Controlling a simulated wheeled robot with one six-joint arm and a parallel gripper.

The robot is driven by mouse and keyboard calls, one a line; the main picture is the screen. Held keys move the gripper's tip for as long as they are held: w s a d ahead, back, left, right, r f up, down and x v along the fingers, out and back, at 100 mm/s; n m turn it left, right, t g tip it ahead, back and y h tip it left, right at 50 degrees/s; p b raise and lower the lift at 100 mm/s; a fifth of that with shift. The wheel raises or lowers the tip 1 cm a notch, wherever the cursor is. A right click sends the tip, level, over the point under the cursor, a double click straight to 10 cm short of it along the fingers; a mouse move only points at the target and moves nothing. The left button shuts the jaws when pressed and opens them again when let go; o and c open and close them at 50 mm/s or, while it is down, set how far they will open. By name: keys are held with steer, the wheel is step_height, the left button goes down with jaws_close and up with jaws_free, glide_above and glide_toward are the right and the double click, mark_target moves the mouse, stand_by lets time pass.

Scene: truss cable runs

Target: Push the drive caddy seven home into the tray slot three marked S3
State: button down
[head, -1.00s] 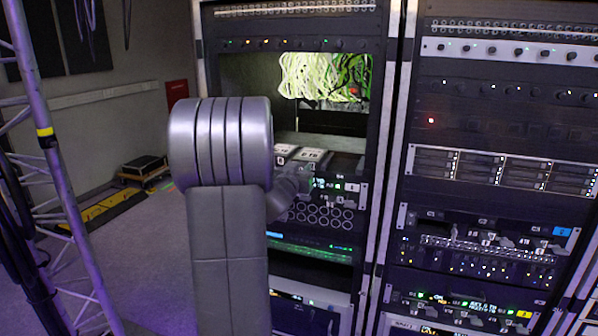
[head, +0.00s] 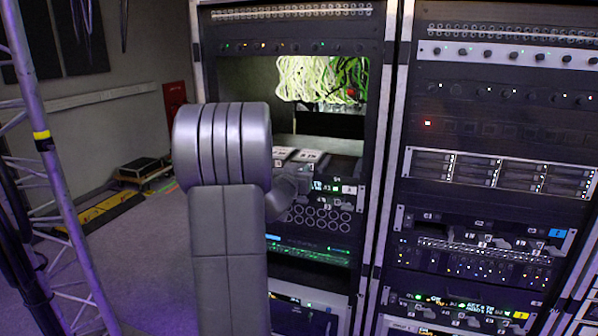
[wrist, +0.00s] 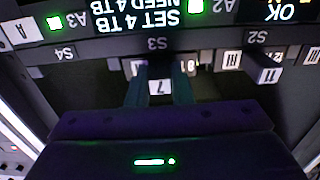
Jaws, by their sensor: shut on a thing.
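Drive caddy seven (wrist: 159,87), with a white label marked 7, shows between my gripper's two fingers in the wrist view. My gripper (wrist: 160,92) is shut on it, in line with the slot marked S3 (wrist: 158,44). The wrist picture is upside down. The caddy's far part is hidden, so I cannot tell how deep it sits. In the head view my gripper (head: 301,180) is small and partly hidden, at the front of the tray (head: 347,189) in the left rack.
Slots S4 (wrist: 65,53) and S2 (wrist: 259,37) flank S3. A caddy marked II (wrist: 268,74) juts out near S2, with other labelled caddies nearby. A display (wrist: 140,14) reads SET 4 TB, NEED 4 TB. A right rack (head: 490,130) stands alongside; open floor (head: 140,250) lies left.

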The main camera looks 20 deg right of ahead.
steer(key=c, duration=1.2)
jaws_free()
steer(key=b+v, duration=0.2)
steer(key=v, duration=1.2)
steer(key=shift+b, duration=0.35)
steer(key=shift+w+d, duration=0.1)
steer(key=shift+w, duration=0.05)
steer(key=p+x, duration=0.2)
steer(key=x, duration=1.1)
steer(key=shift+w+d+p, duration=0.2)
steer(key=shift+w+p, duration=0.05)
steer(key=shift+p, duration=0.1)
steer(key=shift+s+a, duration=0.1)
steer(key=shift+s, duration=0.1)
